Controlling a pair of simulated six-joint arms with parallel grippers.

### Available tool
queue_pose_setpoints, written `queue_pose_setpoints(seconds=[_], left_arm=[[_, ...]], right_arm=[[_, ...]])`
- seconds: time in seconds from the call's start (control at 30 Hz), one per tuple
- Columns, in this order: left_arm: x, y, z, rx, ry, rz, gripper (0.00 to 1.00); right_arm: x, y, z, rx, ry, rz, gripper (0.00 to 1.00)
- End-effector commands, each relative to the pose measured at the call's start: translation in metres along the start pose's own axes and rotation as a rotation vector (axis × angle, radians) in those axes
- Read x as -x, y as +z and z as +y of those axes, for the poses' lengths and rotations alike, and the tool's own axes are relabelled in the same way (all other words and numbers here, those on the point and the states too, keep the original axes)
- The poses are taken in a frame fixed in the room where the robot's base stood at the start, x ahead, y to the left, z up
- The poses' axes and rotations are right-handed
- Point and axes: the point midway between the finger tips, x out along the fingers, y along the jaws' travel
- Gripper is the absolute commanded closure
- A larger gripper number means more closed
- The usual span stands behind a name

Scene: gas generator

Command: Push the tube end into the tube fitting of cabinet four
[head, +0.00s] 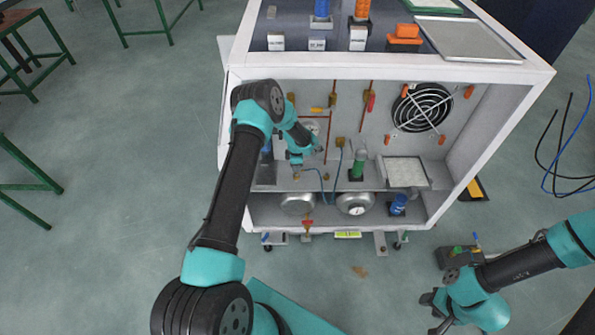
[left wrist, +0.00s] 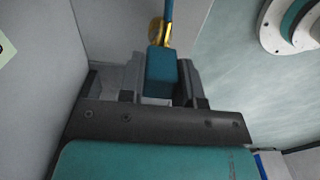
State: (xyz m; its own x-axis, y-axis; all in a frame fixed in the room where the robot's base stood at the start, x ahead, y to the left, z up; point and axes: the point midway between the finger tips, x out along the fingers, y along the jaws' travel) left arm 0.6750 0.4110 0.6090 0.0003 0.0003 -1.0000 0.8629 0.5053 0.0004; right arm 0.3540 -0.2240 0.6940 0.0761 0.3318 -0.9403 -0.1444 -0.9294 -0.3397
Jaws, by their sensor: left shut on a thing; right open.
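My left gripper (head: 296,168) is inside the open cabinet, on its left side above the inner shelf. In the left wrist view its two fingers (left wrist: 160,78) are shut on a blue block-like tube end (left wrist: 162,68). A brass-coloured fitting (left wrist: 156,30) and a thin blue tube show just beyond the block; I cannot tell whether block and fitting touch. In the head view the blue tube (head: 332,190) loops from near the gripper up to a brass piece (head: 340,142) on the back wall. My right gripper (head: 438,310) is open and empty, low at the right, outside the cabinet.
The white cabinet frame (head: 505,125) surrounds the work space. Metal canisters (head: 355,203) sit below the shelf. Loose cables (head: 565,185) hang at far right.

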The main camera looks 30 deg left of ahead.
Motion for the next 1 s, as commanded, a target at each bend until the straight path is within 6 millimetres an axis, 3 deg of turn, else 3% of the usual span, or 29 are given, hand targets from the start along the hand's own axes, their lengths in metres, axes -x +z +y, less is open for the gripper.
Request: queue_pose_setpoints(seconds=[1.0], left_arm=[[0.024, 0.0, 0.0, 0.0, 0.0, 0.0, 1.0]], right_arm=[[0.0, 0.0, 0.0, 0.0, 0.0, 0.0, 0.57]])
